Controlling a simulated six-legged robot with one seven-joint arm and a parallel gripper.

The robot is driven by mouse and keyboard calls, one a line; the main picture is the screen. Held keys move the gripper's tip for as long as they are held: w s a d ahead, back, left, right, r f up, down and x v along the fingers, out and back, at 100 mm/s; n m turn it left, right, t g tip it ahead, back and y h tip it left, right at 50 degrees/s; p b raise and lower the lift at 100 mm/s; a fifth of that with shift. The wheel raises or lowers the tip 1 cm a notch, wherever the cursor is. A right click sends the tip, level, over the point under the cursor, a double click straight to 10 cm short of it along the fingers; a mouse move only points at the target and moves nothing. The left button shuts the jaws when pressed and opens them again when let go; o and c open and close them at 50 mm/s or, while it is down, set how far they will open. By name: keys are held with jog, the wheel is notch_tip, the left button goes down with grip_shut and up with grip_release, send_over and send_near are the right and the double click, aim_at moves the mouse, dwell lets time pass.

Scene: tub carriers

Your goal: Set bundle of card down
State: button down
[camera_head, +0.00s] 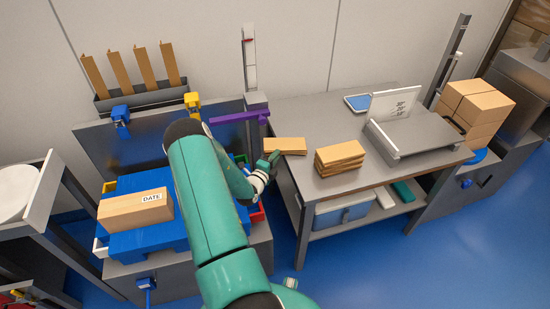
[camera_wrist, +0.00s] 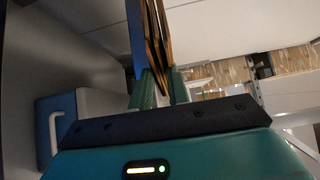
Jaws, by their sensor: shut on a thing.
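My gripper (camera_head: 273,156) is at the near left corner of the grey table (camera_head: 345,186), partly hidden behind my arm. It is shut on a flat bundle of brown card (camera_head: 286,145), which lies level at the table's left edge. I cannot tell whether the bundle touches the tabletop. In the wrist view the green fingers (camera_wrist: 161,84) grip the near end of the bundle (camera_wrist: 152,38), whose thin layers show edge-on between them. A second stack of brown card (camera_head: 340,157) sits on the table to the right, apart from the held bundle.
A grey scale-like device (camera_head: 418,137) with a white sign and a blue-screened tablet (camera_head: 358,102) stand on the table. Left is a blue tub (camera_head: 165,238) with a DATE box (camera_head: 136,209). A purple bar (camera_head: 238,117) stands behind my gripper. Boxes (camera_head: 474,109) are piled right.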

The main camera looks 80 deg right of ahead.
jog(key=c, duration=1.8)
grip_release()
jog(key=shift+f, duration=0.15)
jog(key=o, duration=0.5)
jog(key=shift+c, duration=0.2)
jog(key=v, duration=1.2)
